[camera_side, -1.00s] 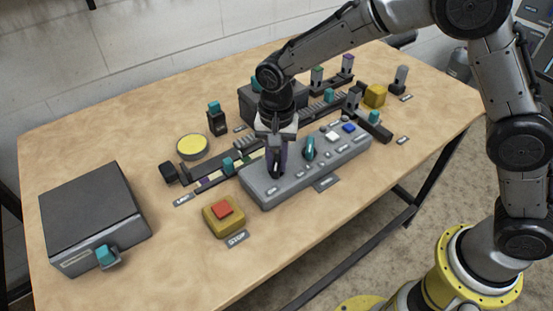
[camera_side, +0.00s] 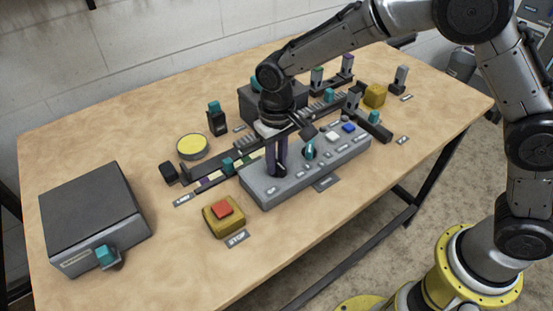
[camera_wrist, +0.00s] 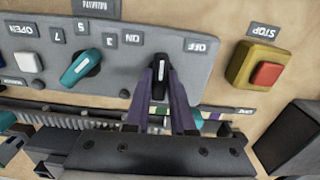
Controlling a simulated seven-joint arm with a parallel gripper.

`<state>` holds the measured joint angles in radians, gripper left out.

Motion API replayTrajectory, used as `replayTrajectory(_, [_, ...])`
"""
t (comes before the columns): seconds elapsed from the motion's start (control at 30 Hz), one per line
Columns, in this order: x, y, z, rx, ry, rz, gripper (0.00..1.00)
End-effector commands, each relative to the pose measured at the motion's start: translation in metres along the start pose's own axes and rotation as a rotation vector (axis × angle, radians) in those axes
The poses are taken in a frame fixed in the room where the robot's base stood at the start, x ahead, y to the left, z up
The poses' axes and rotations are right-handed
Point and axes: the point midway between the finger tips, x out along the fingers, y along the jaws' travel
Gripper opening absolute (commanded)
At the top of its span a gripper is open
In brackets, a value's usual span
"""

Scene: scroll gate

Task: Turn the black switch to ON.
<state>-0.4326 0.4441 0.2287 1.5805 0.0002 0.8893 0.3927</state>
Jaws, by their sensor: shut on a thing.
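The black switch (camera_wrist: 159,88) stands on the grey control panel (camera_side: 330,160), at the panel's left end in the side view. My gripper (camera_wrist: 161,72) is shut on the black switch, with a purple finger on each side of it. In the wrist view the switch points nearly straight up the picture, and an OFF label (camera_wrist: 201,46) lies to its right.
A teal knob (camera_wrist: 82,67) sits beside the switch on the panel, with white and blue buttons beyond. A red STOP button (camera_side: 222,209) on a yellow box is near the panel's left end. A dark rail (camera_side: 205,162) runs behind. The table's front is clear.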

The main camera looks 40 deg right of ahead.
Motion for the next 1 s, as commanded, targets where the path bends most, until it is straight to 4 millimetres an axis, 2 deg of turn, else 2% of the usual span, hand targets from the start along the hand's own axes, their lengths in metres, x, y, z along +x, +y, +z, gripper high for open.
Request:
replayTrajectory(0.6, [-0.0025, -0.0002, -0.0013, -0.548, 0.006, 0.0, 0.0])
replayTrajectory(1.0, [-0.0028, -0.0004, -0.0016, -0.732, 0.007, 0.0, 0.0])
